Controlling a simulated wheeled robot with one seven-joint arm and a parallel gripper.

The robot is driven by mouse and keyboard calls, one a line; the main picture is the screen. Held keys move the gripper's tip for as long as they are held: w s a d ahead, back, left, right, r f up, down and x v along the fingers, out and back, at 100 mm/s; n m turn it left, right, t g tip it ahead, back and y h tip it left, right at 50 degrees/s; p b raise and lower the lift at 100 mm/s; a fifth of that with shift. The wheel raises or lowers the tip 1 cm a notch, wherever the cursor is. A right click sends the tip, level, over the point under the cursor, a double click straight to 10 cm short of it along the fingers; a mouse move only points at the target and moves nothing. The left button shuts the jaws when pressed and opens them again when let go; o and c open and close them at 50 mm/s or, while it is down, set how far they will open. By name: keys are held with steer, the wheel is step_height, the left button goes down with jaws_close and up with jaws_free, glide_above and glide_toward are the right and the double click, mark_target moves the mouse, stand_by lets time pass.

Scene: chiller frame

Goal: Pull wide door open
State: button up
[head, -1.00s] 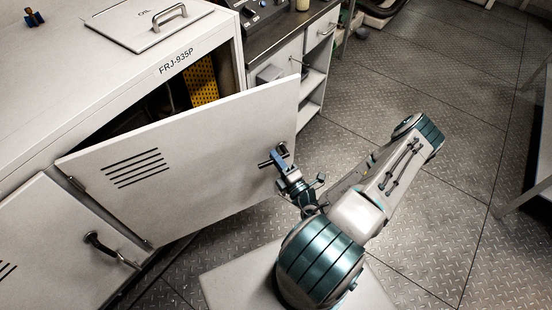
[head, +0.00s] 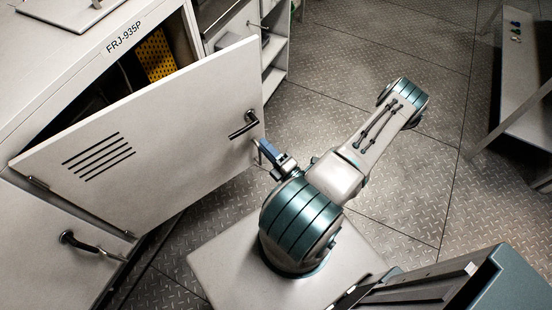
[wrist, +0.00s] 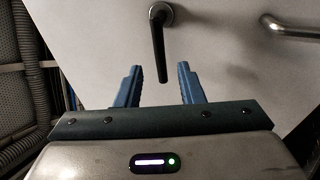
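The wide door (head: 165,120), white with a row of vent slots, stands partly open on the cabinet marked FRJ-935P. Its dark lever handle (head: 243,125) is near the free edge at the right. My gripper (head: 263,148) is open and empty, just right of and below the handle in the head view. In the wrist view my open blue fingers (wrist: 160,75) point at the white door face (wrist: 105,30). The handle (wrist: 158,45) hangs down there, its lower end showing between the fingertips. No contact with the handle is visible.
A lower neighbouring door (head: 50,240) with its own handle (head: 80,243) is shut at the left. Shelves (head: 270,65) stand behind the wide door's free edge. A bench (head: 530,90) stands at the right. The metal floor (head: 350,60) between is clear.

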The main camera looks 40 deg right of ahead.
steer(key=shift+v, duration=2.3)
